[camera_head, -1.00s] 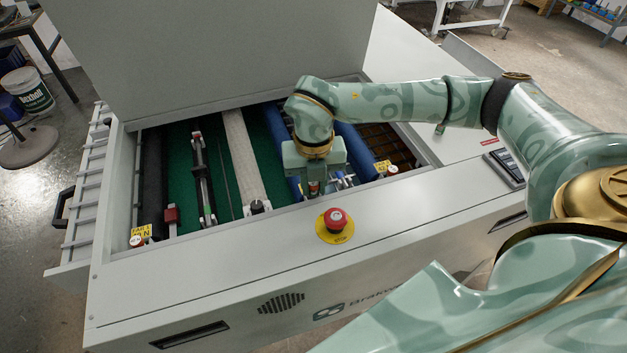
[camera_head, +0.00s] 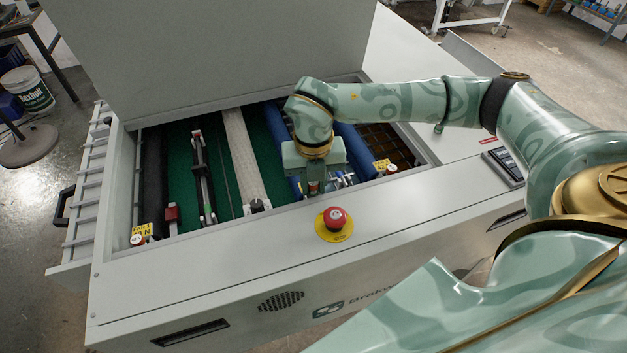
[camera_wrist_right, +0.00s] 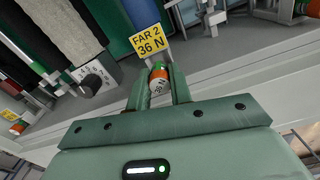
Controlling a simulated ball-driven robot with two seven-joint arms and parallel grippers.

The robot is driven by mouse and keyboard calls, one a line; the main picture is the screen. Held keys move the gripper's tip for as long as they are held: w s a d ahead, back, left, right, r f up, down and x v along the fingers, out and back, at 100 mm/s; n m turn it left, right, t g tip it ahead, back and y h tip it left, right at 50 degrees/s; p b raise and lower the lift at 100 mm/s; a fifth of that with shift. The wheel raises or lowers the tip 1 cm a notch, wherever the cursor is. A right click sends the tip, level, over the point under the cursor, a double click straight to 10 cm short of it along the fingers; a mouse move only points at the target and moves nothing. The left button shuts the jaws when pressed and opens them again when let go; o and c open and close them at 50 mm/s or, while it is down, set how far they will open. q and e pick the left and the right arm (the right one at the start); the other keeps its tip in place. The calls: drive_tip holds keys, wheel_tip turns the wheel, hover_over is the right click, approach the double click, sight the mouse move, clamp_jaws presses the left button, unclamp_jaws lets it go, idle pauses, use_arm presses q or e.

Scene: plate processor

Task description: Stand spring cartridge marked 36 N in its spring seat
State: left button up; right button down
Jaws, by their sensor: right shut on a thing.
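My right gripper (camera_head: 314,186) reaches down into the open machine bay, near its front edge. In the right wrist view its fingers (camera_wrist_right: 160,84) are shut on a small spring cartridge (camera_wrist_right: 158,77) with a white top, an orange band and a green part. The print on its top is too small to read surely. A yellow label (camera_wrist_right: 147,40) reading "FAR 2 36 N" is just beyond the cartridge. The spring seat by that label is hidden by the fingers and cartridge, so I cannot tell whether the cartridge is seated. My left gripper is out of view.
A red emergency stop (camera_head: 335,217) stands on the front panel close to my right gripper. Other cartridges sit at the front left (camera_head: 137,240) and right (camera_head: 392,169) of the bay. Rollers, a pale belt (camera_head: 241,150) and a dial (camera_wrist_right: 97,80) are nearby. The raised lid (camera_head: 220,50) stands behind.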

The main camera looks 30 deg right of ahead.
drive_tip(key=shift+f+b, duration=0.55)
drive_tip(key=shift+f, duration=0.35)
drive_tip(key=c, duration=1.2)
unclamp_jaws()
